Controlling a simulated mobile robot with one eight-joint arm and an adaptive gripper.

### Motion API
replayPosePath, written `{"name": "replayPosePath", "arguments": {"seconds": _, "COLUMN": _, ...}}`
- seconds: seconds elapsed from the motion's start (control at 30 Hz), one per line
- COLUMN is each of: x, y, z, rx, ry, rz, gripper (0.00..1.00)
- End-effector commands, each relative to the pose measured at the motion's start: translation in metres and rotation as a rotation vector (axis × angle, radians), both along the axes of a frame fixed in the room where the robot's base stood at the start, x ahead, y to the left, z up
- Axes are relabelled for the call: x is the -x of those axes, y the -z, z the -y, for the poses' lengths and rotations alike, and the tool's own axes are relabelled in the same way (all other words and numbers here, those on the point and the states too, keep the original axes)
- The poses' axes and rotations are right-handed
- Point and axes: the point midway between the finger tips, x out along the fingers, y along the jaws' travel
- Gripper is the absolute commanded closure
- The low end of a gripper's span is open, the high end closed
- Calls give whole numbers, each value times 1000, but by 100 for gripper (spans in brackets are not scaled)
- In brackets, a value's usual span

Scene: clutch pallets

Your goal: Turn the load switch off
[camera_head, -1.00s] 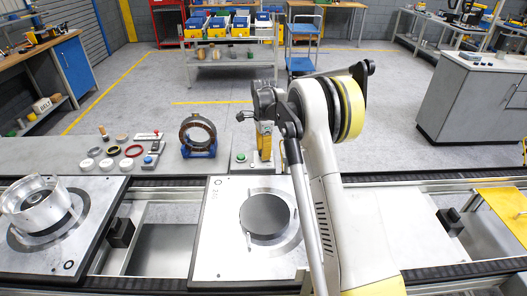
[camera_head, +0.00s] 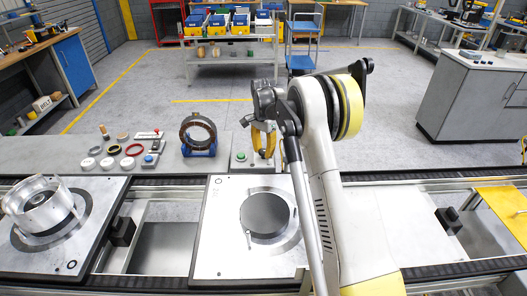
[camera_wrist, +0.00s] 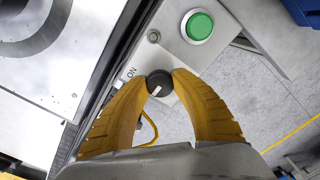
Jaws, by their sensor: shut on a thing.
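The load switch is a small black round knob (camera_wrist: 159,83) with a short white mark, on a light metal plate (camera_wrist: 178,55). The word ON is printed to its left in the wrist view. The white mark sits slanted on the knob's face. My gripper (camera_head: 264,156) has its two yellow fingers shut on the knob from both sides, at the plate behind the conveyor. In the head view the knob is too small and covered to make out.
A green button (camera_wrist: 199,26) sits on the same plate close to the knob. A dark ring on a blue stand (camera_head: 198,150) stands left of the plate. A pallet with a dark disc (camera_head: 265,214) lies in front on the conveyor.

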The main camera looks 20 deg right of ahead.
Motion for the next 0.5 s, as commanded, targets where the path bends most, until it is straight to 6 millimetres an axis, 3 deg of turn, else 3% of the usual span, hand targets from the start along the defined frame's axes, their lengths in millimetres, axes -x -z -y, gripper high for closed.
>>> {"name": "replayPosePath", "arguments": {"seconds": 0.33, "x": 0, "y": 1, "z": 0, "rx": 0, "ry": -2, "rz": -1, "gripper": 100}}
{"name": "replayPosePath", "arguments": {"seconds": 0.37, "x": 0, "y": 1, "z": 0, "rx": 0, "ry": -2, "rz": -1, "gripper": 64}}
{"name": "replayPosePath", "arguments": {"seconds": 0.4, "x": 0, "y": 1, "z": 0, "rx": 0, "ry": -2, "rz": -1, "gripper": 52}}
{"name": "replayPosePath", "arguments": {"seconds": 0.43, "x": 0, "y": 1, "z": 0, "rx": 0, "ry": -2, "rz": -1, "gripper": 45}}
{"name": "replayPosePath", "arguments": {"seconds": 0.5, "x": 0, "y": 1, "z": 0, "rx": 0, "ry": -2, "rz": -1, "gripper": 45}}
